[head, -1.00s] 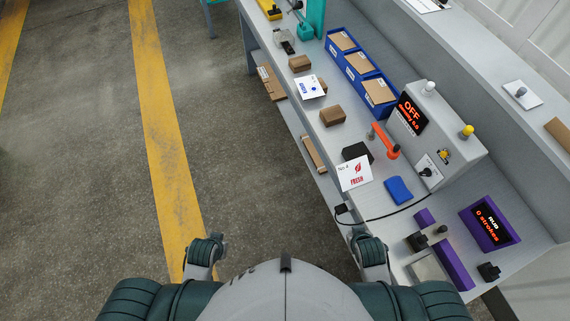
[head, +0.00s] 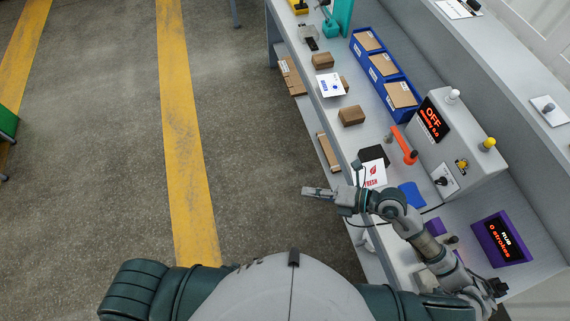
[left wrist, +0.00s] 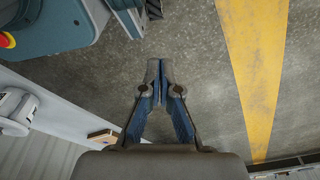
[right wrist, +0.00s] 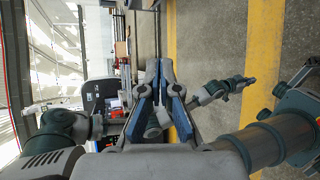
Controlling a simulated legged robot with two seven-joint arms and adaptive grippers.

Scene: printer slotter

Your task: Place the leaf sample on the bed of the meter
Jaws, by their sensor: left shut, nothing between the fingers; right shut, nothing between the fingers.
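My left gripper (left wrist: 158,66) is shut and empty above the floor.
A blue pad (head: 411,195) and a purple device reading 0 strokes (head: 498,240) are on the near bench. Blue bins (head: 384,67) and brown boxes (head: 351,115) stand farther along.

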